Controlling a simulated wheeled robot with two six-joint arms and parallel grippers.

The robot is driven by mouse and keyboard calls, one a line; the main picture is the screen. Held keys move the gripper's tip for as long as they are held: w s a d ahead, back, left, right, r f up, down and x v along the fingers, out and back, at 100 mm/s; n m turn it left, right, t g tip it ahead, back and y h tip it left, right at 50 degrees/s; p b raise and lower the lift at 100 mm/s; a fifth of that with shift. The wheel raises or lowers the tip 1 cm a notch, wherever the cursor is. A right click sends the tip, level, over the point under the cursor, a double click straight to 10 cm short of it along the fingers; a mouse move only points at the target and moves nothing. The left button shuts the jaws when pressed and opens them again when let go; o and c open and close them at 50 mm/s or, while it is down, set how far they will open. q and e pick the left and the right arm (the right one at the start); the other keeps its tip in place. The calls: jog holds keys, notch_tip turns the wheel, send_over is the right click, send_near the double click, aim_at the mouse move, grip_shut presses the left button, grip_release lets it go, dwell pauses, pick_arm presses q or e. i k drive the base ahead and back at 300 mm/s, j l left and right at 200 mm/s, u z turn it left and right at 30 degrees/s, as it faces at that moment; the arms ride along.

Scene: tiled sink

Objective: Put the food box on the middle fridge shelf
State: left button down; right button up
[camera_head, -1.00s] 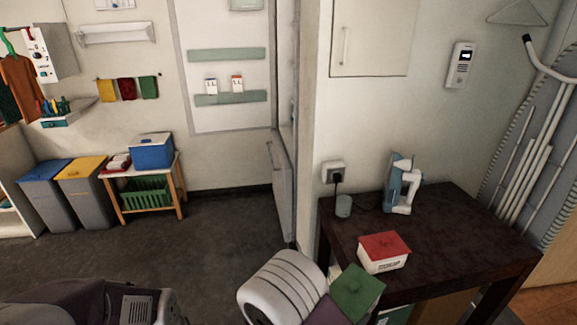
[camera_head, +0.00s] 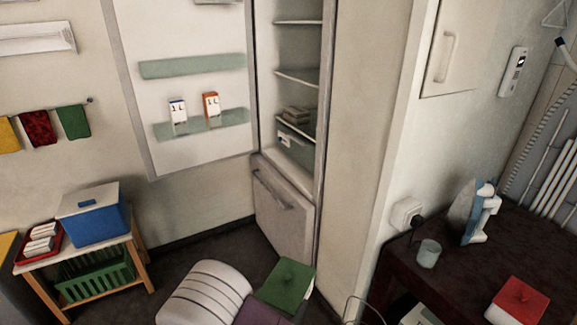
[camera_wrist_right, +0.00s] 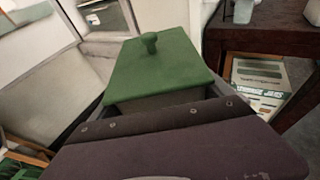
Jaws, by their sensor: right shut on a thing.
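The food box (camera_head: 287,287), with a green lid and pale sides, is at the bottom centre of the head view. My right gripper (camera_head: 263,311) is shut on it; the box also shows in the right wrist view (camera_wrist_right: 155,70), its green knob upward and the dark gripper (camera_wrist_right: 158,122) across its near side. The fridge (camera_head: 258,90) stands open beyond and above the box. Its middle shelf (camera_head: 298,76) looks empty where visible; the frame hides the right part. The box is outside the fridge, clearly apart from it. My left gripper is out of view.
The open fridge door (camera_head: 190,35) holds two cartons. Small things lie on a lower shelf (camera_head: 306,129). A dark table (camera_head: 445,270) at right bears an iron (camera_head: 478,212), a cup (camera_head: 428,254) and a red-lidded box (camera_head: 518,301). A wooden stand (camera_head: 137,255) is at left.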

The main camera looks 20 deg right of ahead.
aim_at(316, 78)
jog(key=i+l, duration=0.1)
jog(key=i, duration=0.9)
jog(key=i+l, duration=0.1)
jog(key=i, duration=0.9)
